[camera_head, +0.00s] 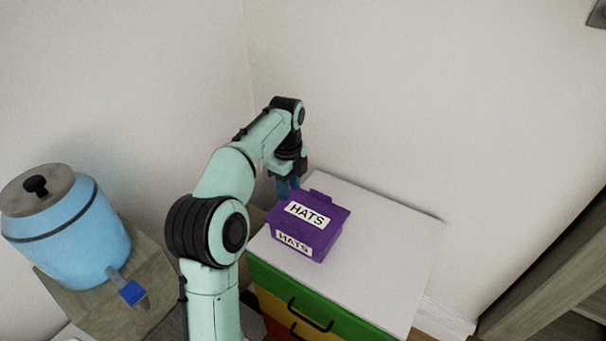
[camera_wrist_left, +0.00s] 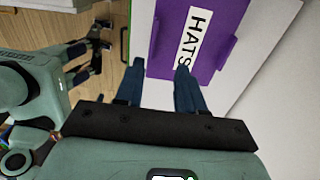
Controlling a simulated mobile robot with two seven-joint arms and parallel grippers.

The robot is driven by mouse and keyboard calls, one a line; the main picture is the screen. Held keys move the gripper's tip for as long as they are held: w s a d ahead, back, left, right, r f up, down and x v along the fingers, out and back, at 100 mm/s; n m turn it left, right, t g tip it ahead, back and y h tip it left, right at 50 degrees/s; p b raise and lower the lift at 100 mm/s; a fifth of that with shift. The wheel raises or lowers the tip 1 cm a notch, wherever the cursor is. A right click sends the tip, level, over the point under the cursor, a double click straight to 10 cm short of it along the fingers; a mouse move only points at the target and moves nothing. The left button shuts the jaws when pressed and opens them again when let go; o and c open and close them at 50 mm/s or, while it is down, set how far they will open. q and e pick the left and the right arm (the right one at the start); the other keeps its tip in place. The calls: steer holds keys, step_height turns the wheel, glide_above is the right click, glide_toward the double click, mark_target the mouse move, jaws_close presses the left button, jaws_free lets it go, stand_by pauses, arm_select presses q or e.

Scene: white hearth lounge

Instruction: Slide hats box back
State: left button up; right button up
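The purple hats box (camera_head: 324,215), with white HATS labels on its lid and front, stands on the white top of a drawer cabinet (camera_head: 390,245). My left gripper (camera_head: 287,188) points down at the box's back left corner. In the left wrist view, the two blue fingers of the left gripper (camera_wrist_left: 159,66) are apart with nothing between them. The hats box (camera_wrist_left: 220,50) lies just beyond the fingertips there; I cannot tell whether one touches it. My right gripper (camera_wrist_left: 76,62) shows small at the left of that view, fingers apart and empty.
A blue drink dispenser (camera_head: 75,240) with a tap stands on a wooden surface at the left. White walls meet behind the cabinet. The cabinet top is clear right of the box. A wooden unit (camera_head: 555,290) stands at the far right.

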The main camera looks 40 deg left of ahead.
mark_target(289, 225)
arm_select(q)
steer(key=f, duration=0.4)
steer(key=f+b, duration=0.1)
steer(key=f, duration=0.3)
steer(key=s+f+b, duration=0.1)
steer(key=f, duration=0.3)
steer(key=shift+s, duration=0.1)
steer(key=shift+f, duration=0.7)
arm_select(e)
steer(key=shift+s+f, duration=0.8)
steer(key=shift+s, duration=0.35)
steer(key=shift+s+f, duration=0.8)
steer(key=shift+s, duration=0.3)
arm_select(q)
steer(key=shift+c, duration=0.3)
jaws_close()
steer(key=shift+r, duration=0.1)
arm_select(e)
steer(key=shift+w+r, duration=0.1)
steer(key=shift+r, duration=0.05)
